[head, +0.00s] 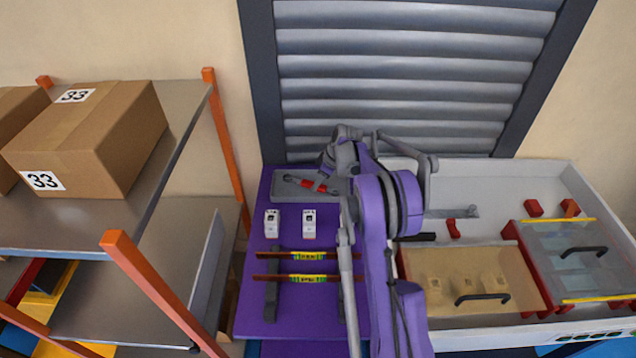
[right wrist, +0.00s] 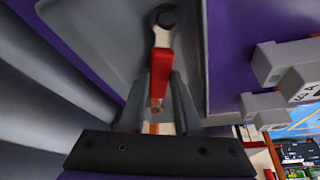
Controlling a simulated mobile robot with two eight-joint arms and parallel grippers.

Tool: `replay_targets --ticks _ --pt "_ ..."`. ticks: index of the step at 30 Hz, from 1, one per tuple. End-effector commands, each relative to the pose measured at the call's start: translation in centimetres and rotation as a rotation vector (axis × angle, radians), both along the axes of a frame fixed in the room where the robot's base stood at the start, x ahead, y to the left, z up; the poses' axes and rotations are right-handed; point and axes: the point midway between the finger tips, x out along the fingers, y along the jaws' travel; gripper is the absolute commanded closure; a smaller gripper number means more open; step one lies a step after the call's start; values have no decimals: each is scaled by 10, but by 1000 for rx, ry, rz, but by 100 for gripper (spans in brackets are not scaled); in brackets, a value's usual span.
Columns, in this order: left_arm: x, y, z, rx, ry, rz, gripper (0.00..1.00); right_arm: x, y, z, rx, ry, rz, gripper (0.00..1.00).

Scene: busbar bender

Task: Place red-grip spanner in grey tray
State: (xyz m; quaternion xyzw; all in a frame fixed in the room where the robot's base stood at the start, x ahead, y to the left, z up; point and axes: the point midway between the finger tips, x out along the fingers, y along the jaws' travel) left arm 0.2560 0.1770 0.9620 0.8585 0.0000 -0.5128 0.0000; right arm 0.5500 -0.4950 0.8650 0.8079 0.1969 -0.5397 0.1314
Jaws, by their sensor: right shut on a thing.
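The red-grip spanner (head: 308,184) shows over the grey tray (head: 290,199) at the back left of the purple table. In the head view my right arm reaches in over the table, and the fingertips are hard to make out. My left gripper is not in view.
Two white devices (head: 308,223) stand on the purple table in front of the tray. Two bars with yellow-green labels (head: 305,279) lie nearer. The bender (head: 470,270) is to the right, a shelf with boxes (head: 90,140) to the left, a shutter (head: 410,80) behind.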

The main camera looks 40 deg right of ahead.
Motion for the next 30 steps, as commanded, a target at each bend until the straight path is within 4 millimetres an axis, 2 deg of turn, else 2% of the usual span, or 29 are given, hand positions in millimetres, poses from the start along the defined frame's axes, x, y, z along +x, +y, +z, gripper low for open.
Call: replay_targets --ticks 11,12,16,25,30 --pt "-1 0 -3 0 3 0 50 0 0 -7 0 0 0 100" --pt "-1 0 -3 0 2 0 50 0 0 -7 0 0 0 63" --pt "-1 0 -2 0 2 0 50 0 0 -6 0 0 0 39" --pt "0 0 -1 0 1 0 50 0 0 -5 0 0 0 38" --pt "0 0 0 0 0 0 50 -5 -3 10 -1 0 0 38"
